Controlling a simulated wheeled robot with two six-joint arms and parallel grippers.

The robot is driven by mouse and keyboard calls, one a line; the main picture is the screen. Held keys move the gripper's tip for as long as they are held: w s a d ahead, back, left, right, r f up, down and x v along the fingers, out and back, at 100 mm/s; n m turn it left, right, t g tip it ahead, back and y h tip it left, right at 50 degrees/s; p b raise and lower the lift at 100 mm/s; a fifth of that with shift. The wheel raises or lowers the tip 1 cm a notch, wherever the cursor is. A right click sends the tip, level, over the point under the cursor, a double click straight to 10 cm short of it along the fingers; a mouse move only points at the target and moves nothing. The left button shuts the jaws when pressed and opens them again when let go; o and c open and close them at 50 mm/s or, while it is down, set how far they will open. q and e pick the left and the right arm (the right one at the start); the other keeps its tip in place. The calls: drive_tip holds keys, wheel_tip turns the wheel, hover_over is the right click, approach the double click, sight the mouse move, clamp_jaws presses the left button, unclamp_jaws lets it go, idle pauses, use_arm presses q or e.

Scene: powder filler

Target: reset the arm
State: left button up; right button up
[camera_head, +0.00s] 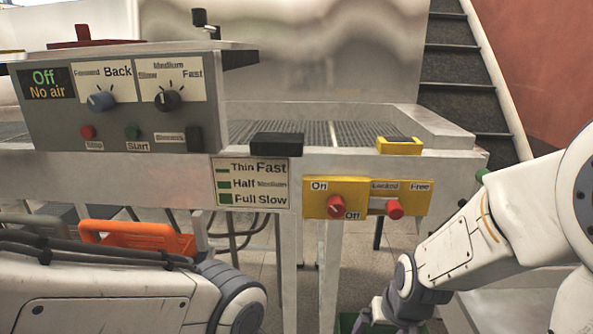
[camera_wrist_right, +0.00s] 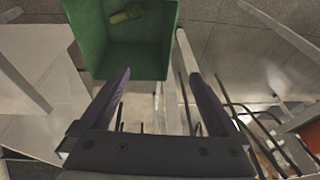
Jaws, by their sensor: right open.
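My right arm (camera_head: 470,240) comes in from the right in the head view and bends down in front of the machine. My left arm (camera_head: 110,290) lies across the lower left of the head view. Its gripper is outside the picture.
The machine's control panel (camera_head: 120,105) and yellow switch plate (camera_head: 366,198) face me. A green bin (camera_wrist_right: 125,60) with a small yellow-green item inside lies beyond the right fingers. An orange crate (camera_head: 135,236) stands low left. Stairs (camera_head: 455,75) rise behind.

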drive_tip(key=s+a+r+n+g, duration=0.2)
drive_tip(key=s+a+r+n, duration=0.15)
drive_tip(key=s+a, duration=0.35)
drive_tip(key=s+a+r+n+g, duration=0.1)
drive_tip(key=s+a+r+n, duration=0.3)
drive_tip(key=s, duration=0.5)
wheel_tip(320, 180, up, 13)
drive_tip(key=p, duration=1.4)
drive_tip(key=shift+a, duration=0.2)
